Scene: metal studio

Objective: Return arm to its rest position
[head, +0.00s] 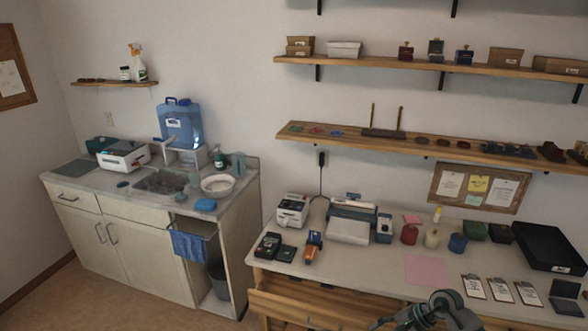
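A dark grey part of my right arm (446,308) shows at the bottom edge, right of the middle, in front of the workbench's front edge. It bends at a round joint, and a narrower dark end reaches left and down to the picture's edge. This end may be my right gripper (384,322), but it is small and cut off, so I cannot tell whether it is open or shut. I see nothing held there. My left arm and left gripper are not in view.
The workbench (385,268) carries a printer-like machine (350,222), jars, clipboards (500,289) and a black case (550,247). A pink sheet (427,270) lies near its front. A sink counter (150,205) stands at left. Floor (110,300) is clear in front of it.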

